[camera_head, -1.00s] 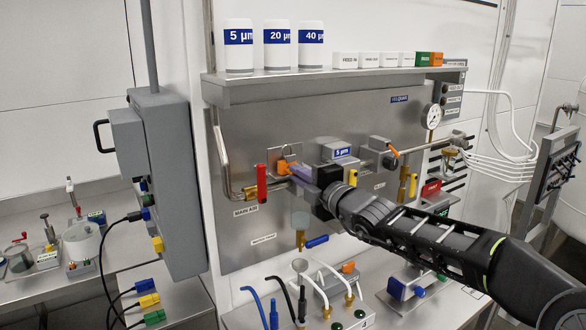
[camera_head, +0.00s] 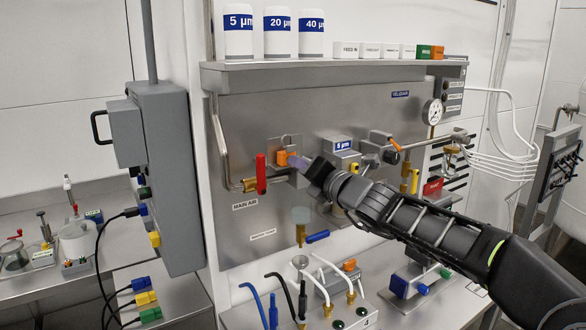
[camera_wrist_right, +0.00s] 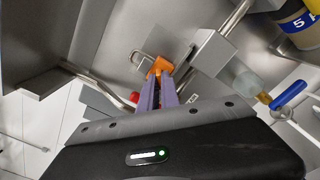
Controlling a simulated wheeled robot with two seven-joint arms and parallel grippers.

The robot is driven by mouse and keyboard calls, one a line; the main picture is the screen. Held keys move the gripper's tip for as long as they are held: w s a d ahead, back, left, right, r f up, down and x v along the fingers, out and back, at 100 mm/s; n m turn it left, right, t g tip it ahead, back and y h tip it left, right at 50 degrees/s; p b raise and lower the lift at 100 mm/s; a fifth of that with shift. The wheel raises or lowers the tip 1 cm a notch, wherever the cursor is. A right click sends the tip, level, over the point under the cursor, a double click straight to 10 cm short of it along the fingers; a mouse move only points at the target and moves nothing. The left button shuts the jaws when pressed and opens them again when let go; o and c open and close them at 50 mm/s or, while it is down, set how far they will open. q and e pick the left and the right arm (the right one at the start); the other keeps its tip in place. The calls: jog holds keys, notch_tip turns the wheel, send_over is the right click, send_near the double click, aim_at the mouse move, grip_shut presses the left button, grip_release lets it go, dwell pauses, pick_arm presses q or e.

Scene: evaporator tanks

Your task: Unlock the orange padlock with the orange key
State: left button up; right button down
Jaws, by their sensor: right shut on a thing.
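The orange padlock (camera_head: 282,158) hangs on the steel panel, left of the middle in the head view. Its grey shackle (camera_head: 291,139) arches above the body; I cannot tell whether it is open. My right gripper (camera_head: 297,162) points at the padlock from the right, its purple fingers shut at the padlock's front. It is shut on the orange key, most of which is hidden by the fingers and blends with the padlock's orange. In the right wrist view, orange (camera_wrist_right: 160,66) shows right at the fingertips, with the shackle beside it. My left gripper is not in view.
A red valve handle (camera_head: 261,174) stands just left of the padlock. A filter housing with a blue label (camera_head: 344,145) and a pipe with an orange tag (camera_head: 394,146) lie to the right. A shelf (camera_head: 225,73) with white canisters juts out above.

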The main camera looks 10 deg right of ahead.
jog(key=n+b, duration=0.1)
jog(key=n, duration=0.4)
jog(key=shift+b, duration=0.3)
jog(key=c, duration=1.5)
grip_release()
